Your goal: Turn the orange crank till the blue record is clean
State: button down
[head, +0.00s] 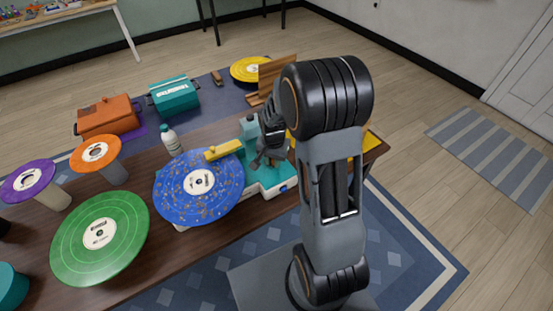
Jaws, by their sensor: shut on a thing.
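The blue record (199,187) lies on the teal and white cleaning machine (252,174) on the dark wooden table. Brown specks of dirt are spread over much of its surface, and its centre label is white. A yellow bar (224,150) reaches from the machine over the record's far right edge. My gripper (262,160) is at the machine's right side, shut, its fingers pointing down and left. I cannot make out the orange crank; my gripper and arm cover the place where the fingers close.
A green record (100,238) lies left of the machine. Purple (28,178) and orange (95,152) records sit on stands. A white bottle (171,141) stands close behind the blue record.

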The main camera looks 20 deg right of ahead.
jog(key=m, duration=0.1)
jog(key=a+m, duration=0.1)
jog(key=m, duration=0.2)
jog(key=shift+w+a+m+b, duration=0.2)
jog(key=shift+a+m+b, duration=0.1)
jog(key=shift+m+b, duration=0.1)
jog(key=m, duration=0.1)
jog(key=a+m, duration=0.1)
jog(key=m, duration=0.1)
jog(key=shift+w+m, duration=0.3)
jog(key=shift+w, duration=0.05)
jog(key=m, duration=0.2)
jog(key=w+a+m+b, duration=0.1)
jog(key=m, duration=0.1)
jog(key=shift+w, duration=0.1)
jog(key=shift+w+a+m, duration=0.1)
jog(key=shift+w+m, duration=0.15)
jog(key=shift+m, duration=0.55)
jog(key=shift+w+m, duration=0.2)
jog(key=shift+m, duration=0.6)
jog(key=shift+w+m, duration=0.1)
jog(key=shift+m, duration=0.2)
jog(key=c, duration=1)
grip_release()
jog(key=shift+r, duration=0.1)
notch_tip(320, 180, up, 14)
jog(key=shift+f, duration=0.15)
